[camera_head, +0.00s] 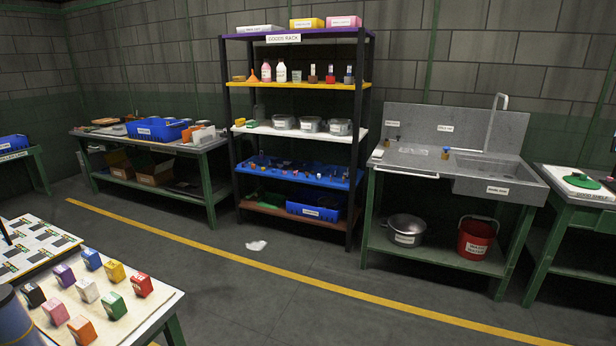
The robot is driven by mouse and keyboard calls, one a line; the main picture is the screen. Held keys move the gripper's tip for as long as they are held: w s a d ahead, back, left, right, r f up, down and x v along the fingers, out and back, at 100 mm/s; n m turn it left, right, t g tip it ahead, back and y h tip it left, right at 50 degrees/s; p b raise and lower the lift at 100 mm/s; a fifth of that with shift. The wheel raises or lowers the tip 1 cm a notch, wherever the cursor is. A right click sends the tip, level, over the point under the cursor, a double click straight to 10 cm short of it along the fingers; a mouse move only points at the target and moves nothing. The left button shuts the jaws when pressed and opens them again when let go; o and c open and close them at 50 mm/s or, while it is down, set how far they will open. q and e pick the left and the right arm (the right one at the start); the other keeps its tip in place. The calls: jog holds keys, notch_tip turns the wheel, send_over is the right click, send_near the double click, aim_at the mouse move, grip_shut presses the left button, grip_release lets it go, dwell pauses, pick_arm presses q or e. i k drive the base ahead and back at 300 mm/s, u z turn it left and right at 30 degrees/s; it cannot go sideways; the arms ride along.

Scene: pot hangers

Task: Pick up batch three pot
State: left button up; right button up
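Three grey lidded containers stand in a row on the white middle shelf of the rack: a left one (284,122), a middle one (310,125) and a right one (340,127). Each has a small white label too small to read. A round metal pot (407,226) with a white label stands on the lower shelf under the sink. I cannot tell which of these is the batch three pot. Neither of my grippers is in view.
The goods rack (365,150) stands against the back wall. A sink bench (420,178) with a red bucket (477,236) beneath is right of it. A near table with coloured blocks (88,290) fills the lower left. White litter (256,246) lies on otherwise clear floor.

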aim_at(280, 122)
jog(key=i, duration=3.7)
jog(key=u, duration=1.7)
jog(key=i, duration=0.5)
jog(key=z, duration=1.95)
